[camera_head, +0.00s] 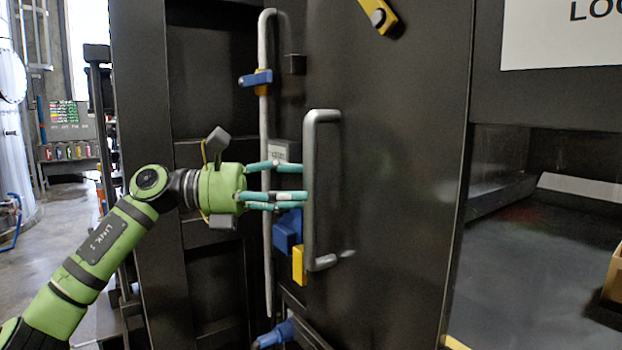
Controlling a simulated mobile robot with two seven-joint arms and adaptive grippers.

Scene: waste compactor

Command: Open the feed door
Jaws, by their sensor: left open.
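The feed door (400,190) is a large dark panel in the middle of the head view. A grey vertical bar handle (322,190) stands out from its left part. A thinner grey latch rod (266,125) runs vertically to the left of the handle, with blue and yellow fittings. My left gripper (302,182) comes in from the left at mid-height of the handle. Its teal fingers are open and pass across the rod, with their tips at the handle's left edge. I cannot tell whether they touch it. My right gripper is not in view.
A yellow lever (380,15) is on the upper part of the door. A white sign (560,32) is at the top right, above a dark recess holding a cardboard box (612,275). A dark frame post (140,90) stands left of the rod. Open floor shows at far left.

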